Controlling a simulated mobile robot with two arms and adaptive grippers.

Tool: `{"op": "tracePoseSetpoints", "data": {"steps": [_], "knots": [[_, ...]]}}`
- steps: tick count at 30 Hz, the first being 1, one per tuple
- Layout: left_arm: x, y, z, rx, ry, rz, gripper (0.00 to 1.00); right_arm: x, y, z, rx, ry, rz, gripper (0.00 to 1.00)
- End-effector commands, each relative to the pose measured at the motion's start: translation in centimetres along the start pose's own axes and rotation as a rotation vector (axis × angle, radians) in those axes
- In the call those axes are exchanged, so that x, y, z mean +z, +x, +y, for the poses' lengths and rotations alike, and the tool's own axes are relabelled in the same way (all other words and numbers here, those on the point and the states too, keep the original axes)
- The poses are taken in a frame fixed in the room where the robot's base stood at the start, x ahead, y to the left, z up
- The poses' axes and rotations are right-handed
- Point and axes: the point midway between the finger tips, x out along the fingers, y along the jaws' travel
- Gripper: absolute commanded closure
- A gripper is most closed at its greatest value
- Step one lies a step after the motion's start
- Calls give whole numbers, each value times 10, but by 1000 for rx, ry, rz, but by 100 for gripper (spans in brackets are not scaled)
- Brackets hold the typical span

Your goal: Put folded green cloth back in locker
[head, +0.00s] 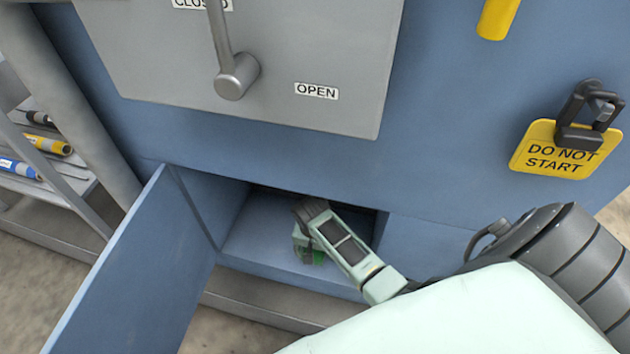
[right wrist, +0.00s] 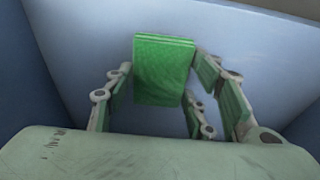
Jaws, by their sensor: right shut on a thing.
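The folded green cloth (right wrist: 163,70) is a small flat block between the fingers of my right gripper (right wrist: 158,92). In the head view the right gripper (head: 307,243) reaches into the open blue locker (head: 262,238), and only a bit of green cloth (head: 318,258) shows beside its fingers. The gripper is shut on the cloth. The locker's door (head: 135,275) stands swung open to the left. I cannot tell whether the cloth touches the locker floor. My left gripper is out of view.
Above the locker is a grey panel (head: 300,60) with a lever (head: 236,75) and an OPEN label. A padlock (head: 590,110) with a yellow DO NOT START tag (head: 565,150) hangs at the right. A shelf (head: 45,185) with several tubes stands at the far left.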

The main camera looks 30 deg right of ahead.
Motion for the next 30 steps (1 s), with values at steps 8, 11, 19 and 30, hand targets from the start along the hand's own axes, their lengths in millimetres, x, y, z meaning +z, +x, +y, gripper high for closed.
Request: {"op": "tracePoseSetpoints", "data": {"steps": [8, 11, 19, 30], "knots": [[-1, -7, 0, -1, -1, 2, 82, 0, 4, 0, -1, 0, 1, 71], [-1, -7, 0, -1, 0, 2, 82, 0, 4, 0, -1, 0, 1, 71], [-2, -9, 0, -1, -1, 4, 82, 1, 7, 0, -1, 0, 1, 38], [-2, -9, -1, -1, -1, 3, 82, 1, 7, 0, 0, 0, 1, 31]]}}
